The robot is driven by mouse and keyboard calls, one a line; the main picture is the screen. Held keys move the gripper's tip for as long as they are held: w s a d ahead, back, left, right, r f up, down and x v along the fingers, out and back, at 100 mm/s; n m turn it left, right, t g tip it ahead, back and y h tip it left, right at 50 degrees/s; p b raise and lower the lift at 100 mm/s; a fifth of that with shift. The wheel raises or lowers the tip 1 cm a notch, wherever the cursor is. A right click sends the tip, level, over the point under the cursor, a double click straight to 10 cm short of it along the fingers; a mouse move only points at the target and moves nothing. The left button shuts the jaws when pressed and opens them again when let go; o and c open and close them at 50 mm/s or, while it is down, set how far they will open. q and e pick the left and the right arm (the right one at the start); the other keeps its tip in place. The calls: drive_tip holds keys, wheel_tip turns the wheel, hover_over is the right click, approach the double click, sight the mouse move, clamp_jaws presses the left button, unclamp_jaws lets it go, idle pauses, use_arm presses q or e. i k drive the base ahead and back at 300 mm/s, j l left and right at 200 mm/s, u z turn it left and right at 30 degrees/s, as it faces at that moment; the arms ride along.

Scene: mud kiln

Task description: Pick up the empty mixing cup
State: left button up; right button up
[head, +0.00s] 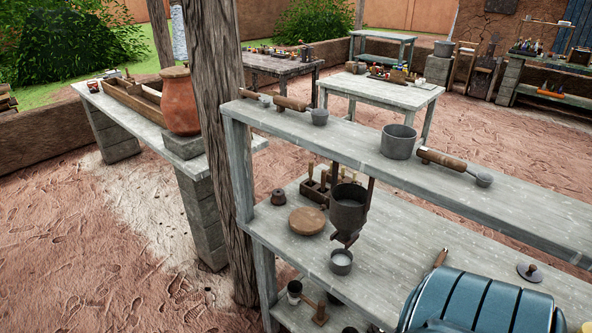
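Several grey metal vessels are in the head view, and I cannot tell for certain which is the mixing cup. A small cup (341,262) stands upright on the lower worktop, below the spout of a dark hopper (348,212); its inside looks pale grey, and I cannot tell if it is empty. A larger grey pot (398,141) stands on the upper shelf. Neither of my grippers is in view.
The upper shelf (500,205) overhangs the worktop. A wooden post (222,130) rises at the shelf's left end. A round wooden disc (307,221) lies left of the hopper. A blue ribbed rounded body (480,305) fills the lower right. Sandy floor is open at left.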

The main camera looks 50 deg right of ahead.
sight(342, 260)
drive_tip(key=i, duration=1.95)
drive_tip(key=i+z, duration=0.15)
drive_tip(key=z, duration=0.25)
drive_tip(key=i+z, duration=0.2)
drive_tip(key=z, duration=0.2)
drive_tip(key=i+j+z, duration=0.15)
drive_tip(key=z, duration=0.25)
drive_tip(key=i+j+z, duration=0.15)
drive_tip(key=z, duration=2.45)
